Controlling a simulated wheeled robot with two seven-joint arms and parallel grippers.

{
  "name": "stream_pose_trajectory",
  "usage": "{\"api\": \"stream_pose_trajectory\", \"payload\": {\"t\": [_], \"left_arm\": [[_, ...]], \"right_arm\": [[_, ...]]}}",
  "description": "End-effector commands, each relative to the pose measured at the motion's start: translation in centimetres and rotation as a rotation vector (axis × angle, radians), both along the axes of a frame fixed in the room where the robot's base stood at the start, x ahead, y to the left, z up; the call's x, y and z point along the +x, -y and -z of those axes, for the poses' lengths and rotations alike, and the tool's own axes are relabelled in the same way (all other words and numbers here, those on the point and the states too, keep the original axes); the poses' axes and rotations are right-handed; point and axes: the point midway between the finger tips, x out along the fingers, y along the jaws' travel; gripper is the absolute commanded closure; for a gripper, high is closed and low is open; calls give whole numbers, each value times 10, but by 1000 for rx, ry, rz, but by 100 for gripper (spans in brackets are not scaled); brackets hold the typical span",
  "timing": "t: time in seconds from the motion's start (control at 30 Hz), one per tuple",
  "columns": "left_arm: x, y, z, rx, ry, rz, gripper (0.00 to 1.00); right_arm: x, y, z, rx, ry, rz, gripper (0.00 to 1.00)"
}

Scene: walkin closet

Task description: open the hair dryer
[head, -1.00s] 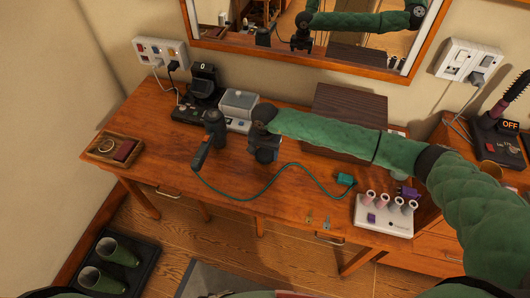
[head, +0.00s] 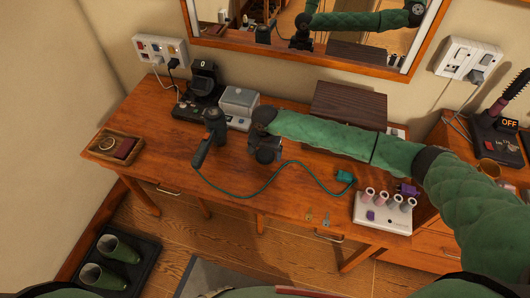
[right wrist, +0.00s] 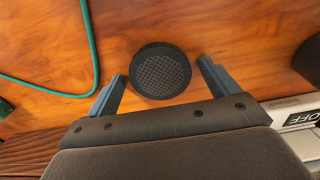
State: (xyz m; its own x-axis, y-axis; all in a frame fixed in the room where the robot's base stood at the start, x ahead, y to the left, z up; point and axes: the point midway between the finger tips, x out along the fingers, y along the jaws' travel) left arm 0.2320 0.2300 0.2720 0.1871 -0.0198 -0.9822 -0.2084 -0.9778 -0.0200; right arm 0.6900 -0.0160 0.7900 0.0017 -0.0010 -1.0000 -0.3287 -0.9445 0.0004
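The dark hair dryer (head: 211,137) lies on the wooden desk at the left centre, with a thin green cord (head: 240,197) running from its handle. My right gripper (head: 265,152) is over the desk, just right of the dryer. In the right wrist view its two fingers (right wrist: 162,78) are spread apart. A round black mesh cap (right wrist: 160,70), seemingly the dryer's grille, shows between the fingers, with a gap on each side. No dryer body shows joined to it there. In the head view the cap is hidden or hard to tell from the gripper. My left gripper is out of view.
Behind the dryer stand a black device (head: 202,84) and a grey box (head: 239,102). A dark wooden box (head: 345,104) is behind my right arm. A roller set (head: 383,214) is front right; a wooden tray (head: 104,157) is far left. The front middle of the desk is mostly clear.

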Motion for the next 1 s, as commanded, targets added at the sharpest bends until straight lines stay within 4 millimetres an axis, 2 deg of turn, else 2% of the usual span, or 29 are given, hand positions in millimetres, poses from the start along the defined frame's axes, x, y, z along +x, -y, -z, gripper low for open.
{"api": "stream_pose_trajectory", "payload": {"t": [0.43, 0.57, 0.63, 0.7, 0.73, 1.0], "left_arm": [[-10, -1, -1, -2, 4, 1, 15], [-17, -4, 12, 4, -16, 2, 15], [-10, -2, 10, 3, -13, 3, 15], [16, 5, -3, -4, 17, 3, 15], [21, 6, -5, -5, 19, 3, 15], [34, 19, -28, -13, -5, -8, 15]], "right_arm": [[0, 0, -4, 0, 0, 0, 13], [1, 0, -12, 1, 3, 0, 13], [1, 0, -19, 0, 2, 0, 13], [1, 0, -28, 1, 3, -1, 13], [1, 0, -32, 1, 3, -2, 13], [1, 0, -71, 2, 4, -1, 13]]}}
